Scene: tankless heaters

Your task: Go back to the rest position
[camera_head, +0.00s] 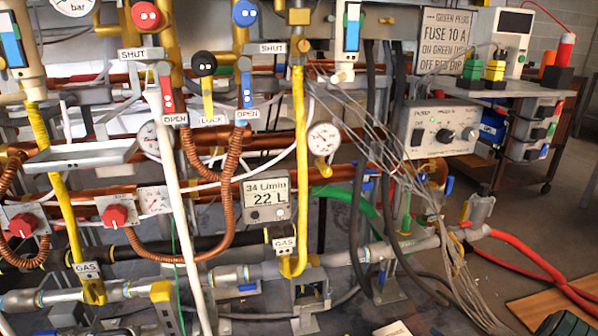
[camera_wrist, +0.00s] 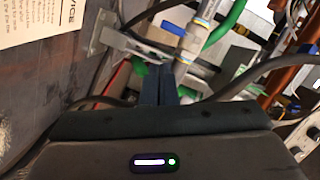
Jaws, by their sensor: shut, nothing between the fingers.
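My gripper (camera_wrist: 159,84) shows in the wrist view with its two dark fingers together, shut and empty. Its tips point toward a grey pipe (camera_wrist: 190,48) with a blue lever and a green hose (camera_wrist: 226,22); I cannot tell the gap between them.
A grey horizontal pipe (camera_head: 340,259) crosses low in the head view. Thin loose cables (camera_head: 410,175) hang at its middle right. Red hoses (camera_head: 530,258) run along the floor. A bench (camera_head: 500,88) stands at the right. Open floor (camera_head: 560,215) shows at the right.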

